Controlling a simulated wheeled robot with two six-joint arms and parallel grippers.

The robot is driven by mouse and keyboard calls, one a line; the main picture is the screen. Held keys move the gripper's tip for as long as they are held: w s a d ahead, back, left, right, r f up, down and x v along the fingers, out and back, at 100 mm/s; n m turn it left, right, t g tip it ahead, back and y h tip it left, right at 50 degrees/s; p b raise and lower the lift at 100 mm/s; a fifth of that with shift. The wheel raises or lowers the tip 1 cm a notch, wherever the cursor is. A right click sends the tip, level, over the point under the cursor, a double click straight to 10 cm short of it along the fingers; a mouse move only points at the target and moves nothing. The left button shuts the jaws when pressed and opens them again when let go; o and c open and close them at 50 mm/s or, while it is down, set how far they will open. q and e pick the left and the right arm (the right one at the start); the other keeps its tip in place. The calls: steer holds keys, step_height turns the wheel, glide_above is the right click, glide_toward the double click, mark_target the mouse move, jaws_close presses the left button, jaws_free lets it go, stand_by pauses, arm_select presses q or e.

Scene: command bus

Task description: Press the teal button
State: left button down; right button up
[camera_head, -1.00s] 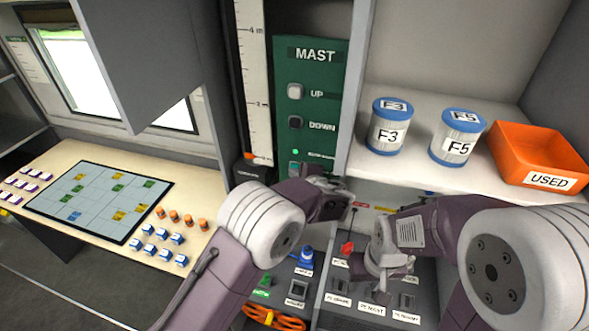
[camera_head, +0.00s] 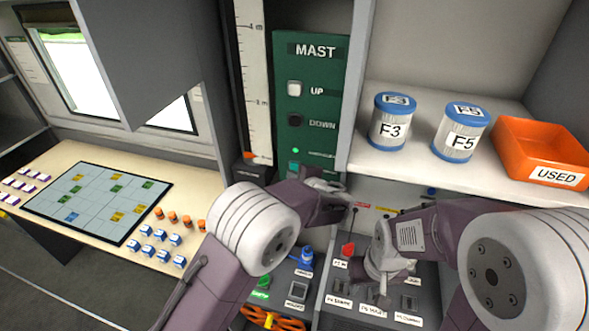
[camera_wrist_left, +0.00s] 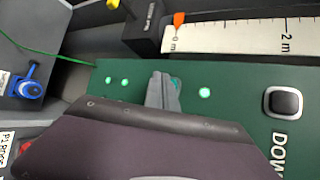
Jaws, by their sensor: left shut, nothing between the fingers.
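The teal button (camera_head: 293,167) is low on the green MAST panel (camera_head: 310,72), below a small lit green lamp. In the left wrist view the teal button (camera_wrist_left: 176,82) shows only as a sliver beside my grey fingertips, which cover much of it. My left gripper (camera_head: 326,184) is shut and empty, to the right of and slightly below the button in the head view. In the left wrist view my left gripper (camera_wrist_left: 162,88) points at the panel by the button; I cannot tell whether it touches. My right gripper (camera_head: 382,292) hangs low over the dark console, its jaws unclear.
The UP button (camera_head: 295,88) and dark DOWN button (camera_head: 295,121) sit above on the same panel. A shelf (camera_head: 410,168) with canisters and an orange bin (camera_head: 540,150) juts out to the right. A black block (camera_wrist_left: 146,26) and the mast scale adjoin the panel.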

arm_select(q)
steer(key=s+b, duration=0.1)
steer(key=s+a+b, duration=0.1)
steer(key=s, duration=0.1)
steer(key=s+b, duration=0.1)
steer(key=shift+s+a+b, duration=0.25)
steer(key=shift+s+b, duration=0.05)
steer(key=shift+s, duration=0.1)
steer(key=shift+a, duration=0.1)
stand_by(0.4)
